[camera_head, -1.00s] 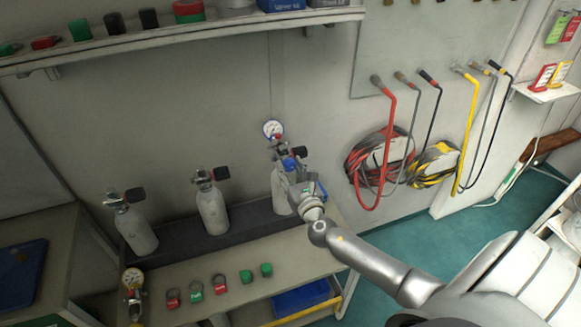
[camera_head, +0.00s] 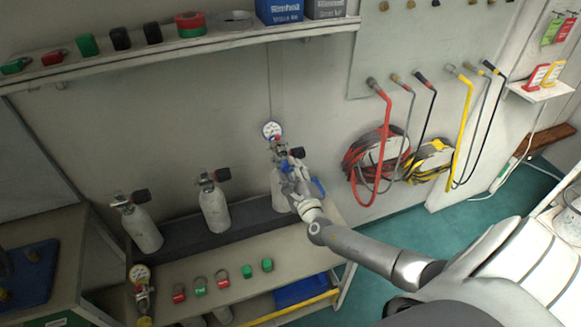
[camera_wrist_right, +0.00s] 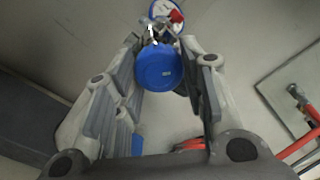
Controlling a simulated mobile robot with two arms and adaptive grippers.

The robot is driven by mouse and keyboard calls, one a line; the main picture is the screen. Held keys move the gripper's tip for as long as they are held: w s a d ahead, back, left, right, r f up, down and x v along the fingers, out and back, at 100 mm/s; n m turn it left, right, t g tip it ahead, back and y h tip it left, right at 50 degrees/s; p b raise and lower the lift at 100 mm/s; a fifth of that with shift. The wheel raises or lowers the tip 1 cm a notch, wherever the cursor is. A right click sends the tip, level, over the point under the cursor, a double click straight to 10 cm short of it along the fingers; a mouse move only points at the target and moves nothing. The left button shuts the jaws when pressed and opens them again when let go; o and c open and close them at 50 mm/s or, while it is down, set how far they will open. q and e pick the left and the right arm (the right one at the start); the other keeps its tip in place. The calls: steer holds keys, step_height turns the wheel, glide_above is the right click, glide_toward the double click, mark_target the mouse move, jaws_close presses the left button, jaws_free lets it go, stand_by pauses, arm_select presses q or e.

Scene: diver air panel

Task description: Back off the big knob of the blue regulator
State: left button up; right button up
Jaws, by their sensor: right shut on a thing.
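The blue regulator's big round knob (camera_wrist_right: 158,67) faces my right wrist camera, between the two fingers. My right gripper (camera_wrist_right: 162,62) is shut on this knob, with a finger on each side of it. In the head view my right gripper (camera_head: 288,174) is at the regulator on the rightmost grey cylinder (camera_head: 279,196), hiding much of both. The regulator's white gauge (camera_head: 272,130) shows just above, and at the top of the wrist view. My left gripper is not in view.
Two more grey cylinders (camera_head: 214,208) (camera_head: 146,234) stand to the left along the wall. Several red and green tagged parts lie on the bench (camera_head: 205,268). A shelf (camera_head: 200,48) runs above. Red and yellow hoses (camera_head: 384,140) hang to the right.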

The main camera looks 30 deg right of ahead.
steer(key=n+p, duration=0.2)
steer(key=n, duration=0.2)
steer(key=shift+r, duration=0.1)
steer(key=shift+n+p, duration=0.35)
steer(key=shift+n, duration=0.45)
steer(key=o, duration=1)
steer(key=shift+d, duration=0.1)
steer(key=v, duration=1.2)
